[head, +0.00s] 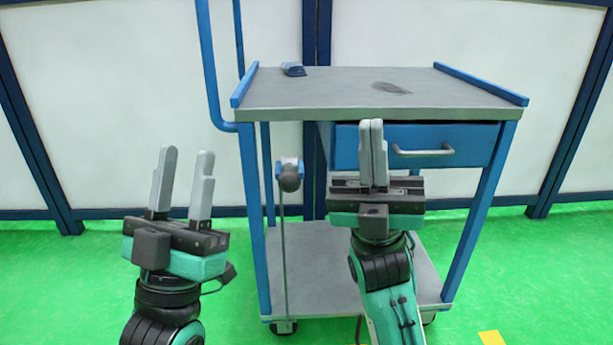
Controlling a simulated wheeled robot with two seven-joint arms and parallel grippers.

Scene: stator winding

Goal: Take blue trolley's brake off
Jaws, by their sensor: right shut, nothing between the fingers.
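The blue trolley (380,112) stands in front of me, with a grey top, a lower shelf and blue legs. A thin upright rod topped by a blue and grey knob (289,176) stands at its left front, reaching down near a front wheel (283,327); it looks like the brake lever. My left gripper (187,154) is open and empty, left of the knob and apart from it. My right gripper (372,124) is shut and empty, pointing up in front of the drawer and right of the knob. It hides part of the drawer and lower shelf.
The trolley has a tall blue push handle (211,70) at left and a blue drawer (465,142) with a grey pull. A small blue item (293,69) lies on top. White panels with dark blue frames stand behind. The green floor (545,270) is clear at right.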

